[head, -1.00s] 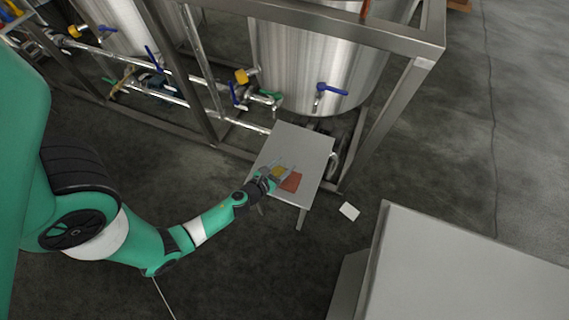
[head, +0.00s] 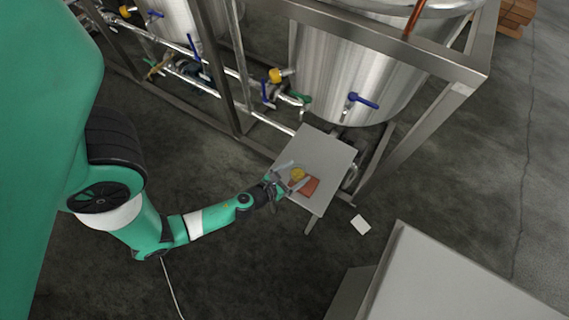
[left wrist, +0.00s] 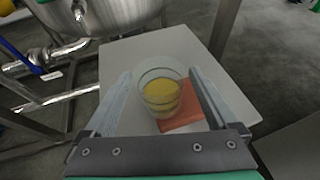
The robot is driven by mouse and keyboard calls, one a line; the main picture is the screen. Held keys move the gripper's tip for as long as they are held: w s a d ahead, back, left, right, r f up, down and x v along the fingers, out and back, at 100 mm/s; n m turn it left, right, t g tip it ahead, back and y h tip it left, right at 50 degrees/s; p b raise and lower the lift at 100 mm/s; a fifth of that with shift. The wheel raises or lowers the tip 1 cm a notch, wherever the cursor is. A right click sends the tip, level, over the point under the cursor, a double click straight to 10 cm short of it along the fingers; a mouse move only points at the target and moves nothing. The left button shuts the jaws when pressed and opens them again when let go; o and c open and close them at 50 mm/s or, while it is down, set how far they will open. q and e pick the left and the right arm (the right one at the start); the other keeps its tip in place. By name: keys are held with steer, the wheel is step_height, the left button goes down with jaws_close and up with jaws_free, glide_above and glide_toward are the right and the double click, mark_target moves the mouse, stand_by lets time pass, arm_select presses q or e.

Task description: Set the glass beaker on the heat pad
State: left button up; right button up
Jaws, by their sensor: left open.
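The glass beaker (left wrist: 161,92) is clear, with yellow contents. It stands between the open fingers of my left gripper (left wrist: 160,100) in the left wrist view, and it also shows small in the head view (head: 297,174). The orange-red heat pad (left wrist: 184,119) lies on the small grey table, and the beaker overlaps its left part in the wrist view. In the head view the pad (head: 311,187) is just right of my left gripper (head: 291,178). Whether the beaker's base rests on the pad or stands beside it, I cannot tell. My right gripper is out of view.
The small grey table (head: 322,153) stands by a metal frame (head: 420,130) around large steel tanks (head: 345,75). Pipes and blue-handled valves (head: 362,100) are behind it. A white piece (head: 360,224) lies on the floor. A grey box-like surface (head: 450,275) is at lower right.

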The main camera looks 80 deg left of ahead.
arm_select(q)
steer(key=v, duration=0.7)
steer(key=shift+s+d, duration=0.2)
steer(key=shift+s, duration=0.1)
